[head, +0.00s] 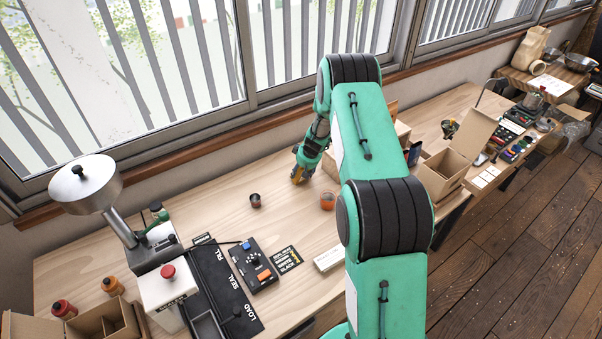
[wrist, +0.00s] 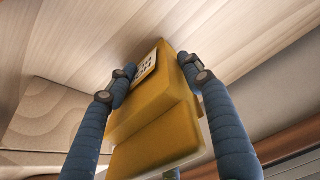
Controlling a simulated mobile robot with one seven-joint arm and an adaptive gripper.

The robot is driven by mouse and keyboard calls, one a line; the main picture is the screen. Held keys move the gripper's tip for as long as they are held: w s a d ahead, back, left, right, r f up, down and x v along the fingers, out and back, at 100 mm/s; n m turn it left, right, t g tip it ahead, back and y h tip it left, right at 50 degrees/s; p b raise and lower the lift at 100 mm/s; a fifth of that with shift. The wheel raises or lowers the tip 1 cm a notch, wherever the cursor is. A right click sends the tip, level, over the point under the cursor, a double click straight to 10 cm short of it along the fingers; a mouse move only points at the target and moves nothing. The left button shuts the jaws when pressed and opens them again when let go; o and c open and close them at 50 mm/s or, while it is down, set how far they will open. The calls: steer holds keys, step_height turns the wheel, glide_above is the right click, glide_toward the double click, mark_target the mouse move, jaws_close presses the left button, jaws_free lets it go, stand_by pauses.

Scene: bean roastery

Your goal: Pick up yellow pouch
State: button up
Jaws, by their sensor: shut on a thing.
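The yellow pouch (wrist: 155,120) fills the middle of the wrist view, with a pale printed label near its far end. My gripper (wrist: 160,78) is shut on it, with one blue finger on each side of the pouch. In the head view my gripper (head: 298,174) is at the far side of the table near the window wall, partly behind my arm. A little yellow shows there, but the pouch is too small to make out clearly.
A dark cup (head: 255,201) and an orange cup (head: 327,201) stand near my gripper. An open cardboard box (head: 440,172) is to the right. A sealing machine (head: 160,270) and control box (head: 254,265) stand left. The window wall is close behind.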

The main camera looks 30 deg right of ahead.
steer(key=shift+r, duration=0.1)
step_height(320, 180, up, 10)
steer(key=shift+f, duration=0.1)
stand_by(0.4)
